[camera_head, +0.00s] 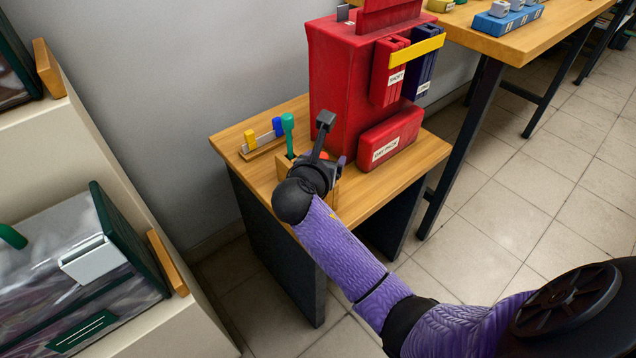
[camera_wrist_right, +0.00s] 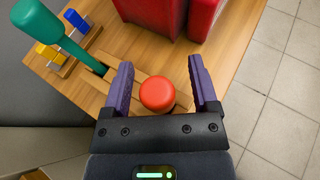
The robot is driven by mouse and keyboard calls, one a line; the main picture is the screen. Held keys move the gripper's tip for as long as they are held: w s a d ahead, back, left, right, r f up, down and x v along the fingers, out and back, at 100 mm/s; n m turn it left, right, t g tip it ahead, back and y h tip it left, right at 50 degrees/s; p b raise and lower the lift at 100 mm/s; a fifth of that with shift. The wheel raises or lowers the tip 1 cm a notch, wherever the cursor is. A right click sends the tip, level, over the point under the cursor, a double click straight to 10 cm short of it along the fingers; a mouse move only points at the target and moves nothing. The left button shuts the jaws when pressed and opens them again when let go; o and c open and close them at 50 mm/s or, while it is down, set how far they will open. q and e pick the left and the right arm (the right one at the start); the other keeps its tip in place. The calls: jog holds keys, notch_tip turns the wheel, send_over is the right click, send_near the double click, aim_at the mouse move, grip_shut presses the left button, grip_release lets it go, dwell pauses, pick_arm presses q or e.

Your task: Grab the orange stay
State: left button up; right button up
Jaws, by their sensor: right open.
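The orange stay shows in the right wrist view as a round orange-red knob (camera_wrist_right: 158,93), seen end-on in a wooden block (camera_wrist_right: 182,99). Its lower part is hidden. In the head view only a small orange patch (camera_head: 324,155) shows past my right gripper. My right gripper (camera_head: 336,150) is over the block on the small wooden table. In the right wrist view my right gripper (camera_wrist_right: 160,68) is open, with one purple finger on each side of the knob. I cannot tell whether the fingers touch it. My left gripper is in neither view.
A green-handled piece (camera_head: 288,134) stands beside the knob in the block. A rack with blue and yellow pieces (camera_head: 263,139) is further left. A large red case (camera_head: 338,70) and a red box (camera_head: 390,138) stand behind and right on the table (camera_head: 408,168).

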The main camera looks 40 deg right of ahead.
jog(key=shift+r, duration=0.15)
grip_shut()
